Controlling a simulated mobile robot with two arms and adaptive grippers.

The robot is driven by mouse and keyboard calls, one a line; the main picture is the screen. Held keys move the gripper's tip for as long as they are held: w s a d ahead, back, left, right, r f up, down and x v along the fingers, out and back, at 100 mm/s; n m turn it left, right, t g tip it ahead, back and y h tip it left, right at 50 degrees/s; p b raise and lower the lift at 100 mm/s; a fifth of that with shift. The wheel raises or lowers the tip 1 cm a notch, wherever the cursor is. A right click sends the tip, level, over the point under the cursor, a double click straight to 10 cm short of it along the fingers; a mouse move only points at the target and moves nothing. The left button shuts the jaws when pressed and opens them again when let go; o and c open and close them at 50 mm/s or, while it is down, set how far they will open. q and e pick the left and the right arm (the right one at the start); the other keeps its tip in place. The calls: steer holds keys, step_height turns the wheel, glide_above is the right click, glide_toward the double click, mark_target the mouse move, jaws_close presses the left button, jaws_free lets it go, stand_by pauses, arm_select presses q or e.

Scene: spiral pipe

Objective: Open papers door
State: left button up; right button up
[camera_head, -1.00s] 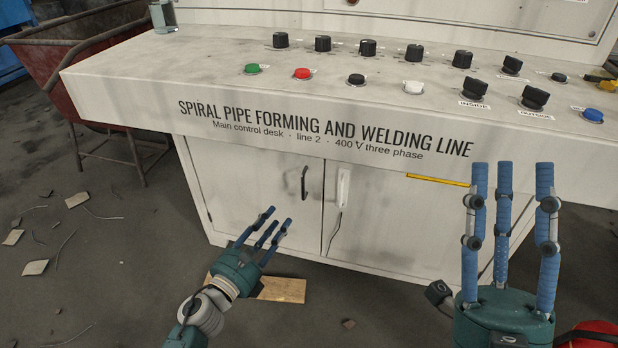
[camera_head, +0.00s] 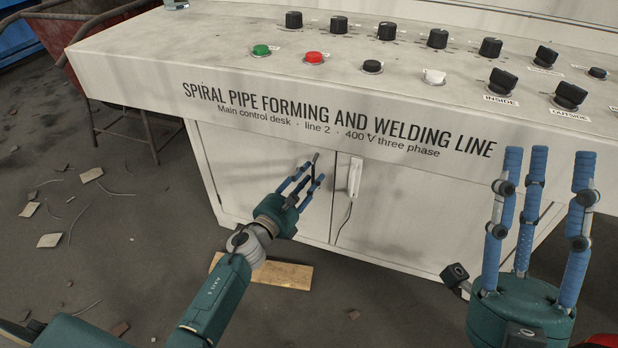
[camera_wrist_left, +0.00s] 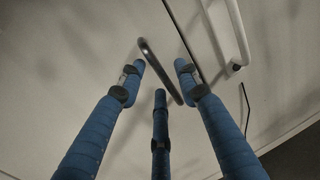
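The papers door is not labelled in view; the desk front has a left door (camera_head: 240,165) and a right door (camera_head: 400,215). The left door looks closed. Its dark bar handle (camera_wrist_left: 160,68) is near its right edge, and its top also shows in the head view (camera_head: 316,158). My left gripper (camera_head: 304,181) is open at this handle. In the left wrist view its blue fingers (camera_wrist_left: 160,82) are spread around the handle, and I cannot tell whether they touch it. My right gripper (camera_head: 545,170) is open and empty, fingers pointing up, at the right.
The right door has a white handle (camera_head: 354,176) with a dark cord below. The control desk (camera_head: 130,75) overhangs the doors and carries knobs and buttons. A flat board (camera_head: 275,274) lies on the floor below. A rusty red bin (camera_head: 95,35) stands at the left. Debris is scattered on the floor.

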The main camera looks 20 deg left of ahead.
arm_select(q)
steer(key=shift+w+d, duration=0.1)
steer(key=shift+w, duration=0.05)
steer(key=shift+c, duration=0.5)
jaws_close()
